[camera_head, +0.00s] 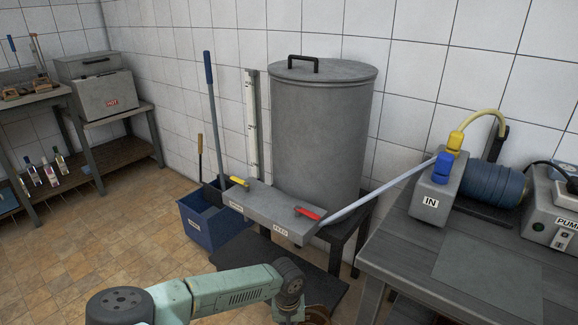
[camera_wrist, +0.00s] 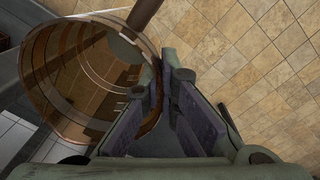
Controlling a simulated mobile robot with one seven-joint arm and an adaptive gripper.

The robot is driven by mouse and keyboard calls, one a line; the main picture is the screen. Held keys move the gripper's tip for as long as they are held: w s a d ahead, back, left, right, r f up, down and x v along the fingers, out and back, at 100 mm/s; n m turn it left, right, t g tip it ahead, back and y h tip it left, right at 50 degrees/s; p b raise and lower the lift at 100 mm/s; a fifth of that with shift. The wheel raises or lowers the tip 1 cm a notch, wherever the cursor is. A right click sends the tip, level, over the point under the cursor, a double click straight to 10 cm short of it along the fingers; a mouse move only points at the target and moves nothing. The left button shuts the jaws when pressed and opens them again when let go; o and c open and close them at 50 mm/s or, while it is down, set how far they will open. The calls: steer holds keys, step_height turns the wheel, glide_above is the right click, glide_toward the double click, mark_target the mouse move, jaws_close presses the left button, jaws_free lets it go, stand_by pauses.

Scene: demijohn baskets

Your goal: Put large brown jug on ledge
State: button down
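A large brown jug (camera_wrist: 85,75) of see-through amber glass with pale bands fills the left of the wrist view. A brown neck-like part shows at the top, and the right side reaches my fingers. My gripper (camera_wrist: 172,75) points down at the jug's right edge, its two padded fingers close together at the tips. In the head view only a sliver of brown (camera_head: 318,313) shows below my wrist at the bottom edge. No part is labelled as the ledge; a grey slab with taps (camera_head: 265,208) juts out before the grey vat.
The grey vat (camera_head: 318,130) stands on a dark stand. A blue bin (camera_head: 207,222) with long-handled tools is left of it. A grey workbench (camera_head: 480,262) with a pump and a hose is at right. Tiled floor (camera_head: 90,235) is clear at left.

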steer(key=s+f, duration=0.3)
steer(key=f, duration=0.4)
steer(key=shift+s+f, duration=0.15)
steer(key=shift+f, duration=0.05)
steer(key=shift+a, duration=0.1)
